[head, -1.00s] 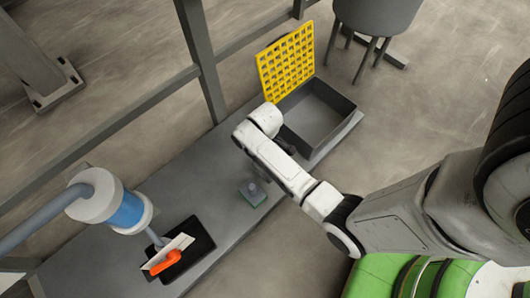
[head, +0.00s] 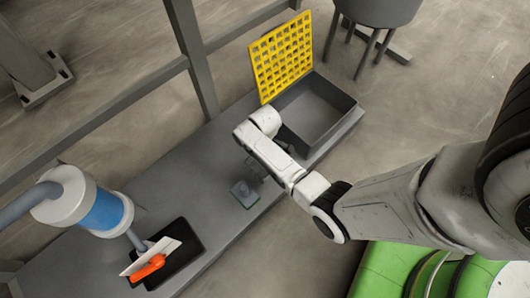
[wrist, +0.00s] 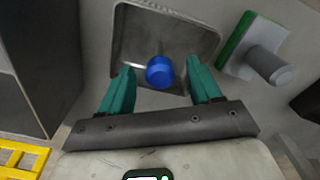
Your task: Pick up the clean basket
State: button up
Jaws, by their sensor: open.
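The clean basket (wrist: 185,30) appears to be the square grey metal piece in the wrist view, with a blue knob (wrist: 160,71) on a short stem. I cannot make it out in the head view, where my arm covers that area. My gripper (wrist: 160,66) is open, with its two green fingers on either side of the blue knob. I cannot tell whether the fingers touch the knob or how far above it they are.
A green pad with a grey handle (wrist: 266,64) lies close by on the right; it also shows in the head view (head: 245,194). An open grey bin (head: 335,120) with a yellow grid (head: 281,57) stands beyond. A black tray (head: 190,250) holds an orange-handled scraper (head: 148,268).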

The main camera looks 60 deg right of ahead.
notch_tip(320, 180, down, 3)
jog(key=shift+f+b, duration=0.15)
jog(key=shift+b, duration=0.7)
jog(key=shift+c, duration=0.2)
grip_shut()
